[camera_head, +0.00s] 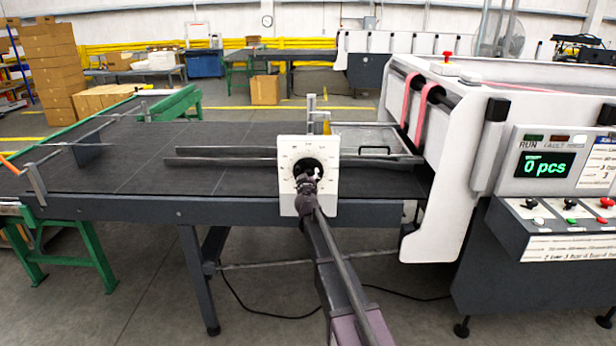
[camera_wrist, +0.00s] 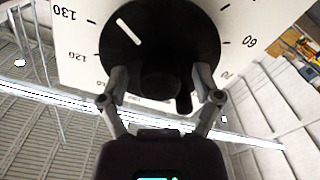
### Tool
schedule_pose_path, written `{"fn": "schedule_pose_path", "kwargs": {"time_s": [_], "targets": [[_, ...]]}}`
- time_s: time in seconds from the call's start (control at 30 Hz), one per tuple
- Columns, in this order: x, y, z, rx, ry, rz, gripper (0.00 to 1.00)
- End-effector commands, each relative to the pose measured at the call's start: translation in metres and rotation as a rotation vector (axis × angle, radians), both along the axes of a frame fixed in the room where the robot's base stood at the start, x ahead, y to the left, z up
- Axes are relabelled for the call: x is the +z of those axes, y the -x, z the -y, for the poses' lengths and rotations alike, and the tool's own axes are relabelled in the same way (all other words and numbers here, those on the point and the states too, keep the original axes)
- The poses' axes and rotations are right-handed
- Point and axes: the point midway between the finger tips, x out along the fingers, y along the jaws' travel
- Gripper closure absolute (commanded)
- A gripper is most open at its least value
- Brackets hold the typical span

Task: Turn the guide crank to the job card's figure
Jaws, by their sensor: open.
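The guide crank is a black round disc (camera_wrist: 160,45) with a white pointer line, in front of a white dial plate (camera_head: 322,200) on the feeder table's front side. The wrist view shows the dial tilted and inverted, with 130, 120, 70 and 60 legible. The white line lies at the disc's upper left in that view. My gripper (camera_wrist: 161,92) is open at the crank, one finger on each side of a dark knob (camera_wrist: 160,84). I cannot tell whether the fingers touch it. In the head view my gripper (camera_head: 306,186) hides the dial's lower middle.
A printed card (camera_head: 597,165) is on the machine panel at right; its figures are too small to read surely. A display (camera_head: 543,165) beside it shows 0 pcs. Guide bars (camera_head: 220,157) cross the dark feeder table (camera_head: 110,185). Floor in front is mostly clear, with a cable.

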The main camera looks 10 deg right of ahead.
Motion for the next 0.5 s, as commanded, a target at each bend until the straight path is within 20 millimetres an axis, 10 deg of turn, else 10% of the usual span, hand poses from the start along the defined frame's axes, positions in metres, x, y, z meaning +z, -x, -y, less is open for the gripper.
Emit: {"fn": "schedule_pose_path", "kwargs": {"time_s": [0.27, 0.5], "targets": [[0.0000, -0.0003, 0.0003, 0.000, 0.000, 0.000, 0.18], [0.0000, -0.0003, 0.0003, 0.000, 0.000, 0.000, 0.89]]}}
